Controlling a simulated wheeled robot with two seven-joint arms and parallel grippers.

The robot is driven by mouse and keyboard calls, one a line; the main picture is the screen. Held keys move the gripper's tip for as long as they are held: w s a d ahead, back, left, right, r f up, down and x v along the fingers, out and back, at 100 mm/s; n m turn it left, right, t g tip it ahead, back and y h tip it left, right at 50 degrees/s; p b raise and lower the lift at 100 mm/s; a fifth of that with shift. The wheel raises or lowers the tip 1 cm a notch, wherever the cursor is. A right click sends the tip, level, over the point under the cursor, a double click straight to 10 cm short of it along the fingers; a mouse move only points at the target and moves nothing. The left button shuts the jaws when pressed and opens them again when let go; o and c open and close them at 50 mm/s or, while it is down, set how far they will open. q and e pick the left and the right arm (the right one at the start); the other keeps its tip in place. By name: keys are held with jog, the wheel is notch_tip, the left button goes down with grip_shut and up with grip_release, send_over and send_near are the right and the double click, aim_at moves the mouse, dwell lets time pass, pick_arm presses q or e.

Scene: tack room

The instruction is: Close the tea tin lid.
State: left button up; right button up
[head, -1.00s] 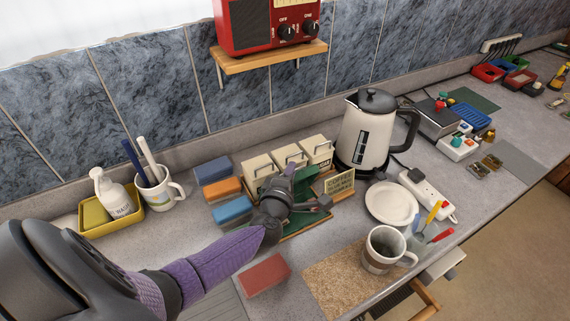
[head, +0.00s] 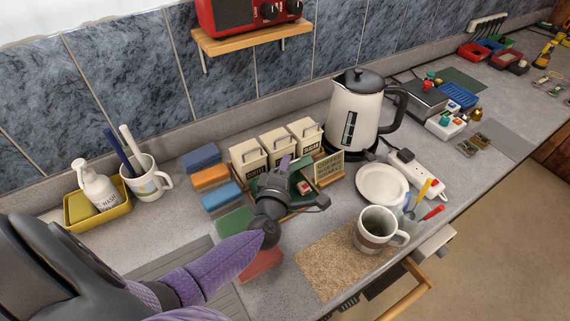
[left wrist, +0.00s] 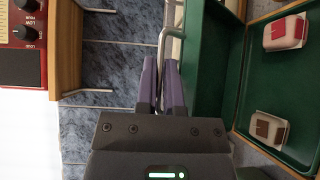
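A green-lined open tin or box (head: 305,177) sits in front of three cream canisters. In the left wrist view its green interior (left wrist: 270,90) holds small pale packets, one with a red label (left wrist: 286,32) and one with brown (left wrist: 269,128). A green panel (left wrist: 205,75) stands beside my fingers, perhaps the lid; its angle is unclear. My left gripper (head: 286,163) is over the green tin and hides much of it. My right gripper is out of view.
Several coloured blocks (head: 211,176) lie left. A plate (head: 382,184) and mug (head: 376,229) are right. The radio shelf (head: 254,37) is above.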

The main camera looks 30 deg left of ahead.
pick_arm(q)
jog(key=shift+o, duration=0.5)
jog(key=v, duration=1)
jog(key=shift+p, duration=0.45)
